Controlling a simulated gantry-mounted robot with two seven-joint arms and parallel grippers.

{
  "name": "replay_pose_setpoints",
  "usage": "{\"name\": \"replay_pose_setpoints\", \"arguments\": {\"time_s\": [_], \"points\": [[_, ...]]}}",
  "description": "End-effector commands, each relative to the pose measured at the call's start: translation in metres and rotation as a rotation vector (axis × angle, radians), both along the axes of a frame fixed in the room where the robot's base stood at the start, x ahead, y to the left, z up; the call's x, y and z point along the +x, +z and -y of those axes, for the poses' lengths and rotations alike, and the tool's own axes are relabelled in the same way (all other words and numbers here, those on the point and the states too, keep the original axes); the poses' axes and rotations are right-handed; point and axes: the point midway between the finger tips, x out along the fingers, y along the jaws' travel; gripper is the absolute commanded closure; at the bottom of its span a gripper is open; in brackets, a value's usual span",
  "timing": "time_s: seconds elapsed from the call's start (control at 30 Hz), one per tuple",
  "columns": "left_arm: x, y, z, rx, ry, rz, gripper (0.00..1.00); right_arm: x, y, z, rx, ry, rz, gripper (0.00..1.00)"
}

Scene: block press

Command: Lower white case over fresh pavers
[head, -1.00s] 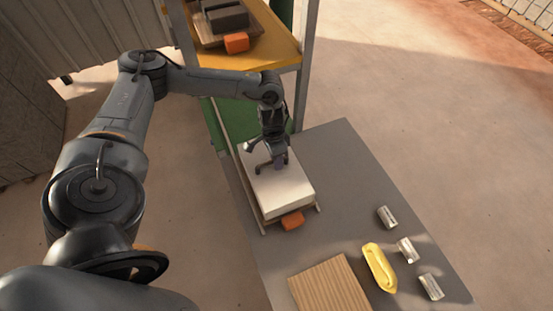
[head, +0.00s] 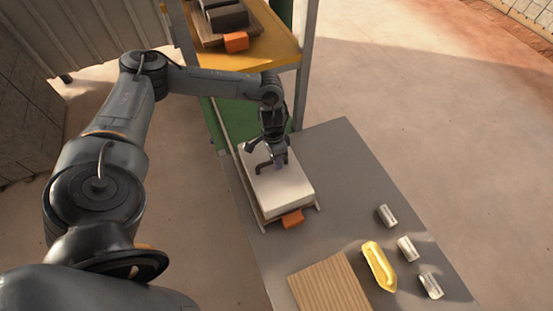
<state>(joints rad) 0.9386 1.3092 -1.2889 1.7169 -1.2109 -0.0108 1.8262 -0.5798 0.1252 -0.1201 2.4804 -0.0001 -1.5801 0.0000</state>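The white case (head: 286,192) sits at the left side of the grey table, over a board with thin rails at its edges. An orange block (head: 292,220) shows at its near end. The pavers under the case are hidden. My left gripper (head: 271,164) is over the top of the white case, pointing down at a dark handle-like part there. Its fingers are small and dark against that part, so I cannot tell whether they are closed on it. My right gripper does not show.
A yellow tray-like piece (head: 379,266) and several small metallic cylinders (head: 407,248) lie on the table's right part. A wooden board (head: 330,284) lies at the near edge. A yellow shelf (head: 275,45) holds dark blocks (head: 228,18) and another orange block (head: 236,42). The table's middle is clear.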

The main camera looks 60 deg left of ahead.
Motion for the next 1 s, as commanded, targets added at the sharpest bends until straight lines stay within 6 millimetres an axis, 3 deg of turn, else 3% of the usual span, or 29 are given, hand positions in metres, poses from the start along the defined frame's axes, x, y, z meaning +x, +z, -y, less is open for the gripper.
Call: {"name": "replay_pose_setpoints", "arguments": {"time_s": [0.03,0.2,0.57,0.77,1.0], "points": [[0.000,0.000,0.000,0.000,0.000,0.001,0.71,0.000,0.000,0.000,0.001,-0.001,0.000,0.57],[0.000,0.000,0.000,0.000,0.000,0.001,0.49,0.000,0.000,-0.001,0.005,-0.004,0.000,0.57],[0.000,0.004,-0.001,0.001,0.001,0.000,0.49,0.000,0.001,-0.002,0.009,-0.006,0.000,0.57],[0.001,0.028,-0.006,0.001,0.002,0.003,0.49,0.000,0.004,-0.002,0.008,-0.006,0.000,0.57],[0.002,0.069,-0.014,0.001,0.001,0.003,0.49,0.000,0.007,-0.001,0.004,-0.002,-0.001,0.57]]}}
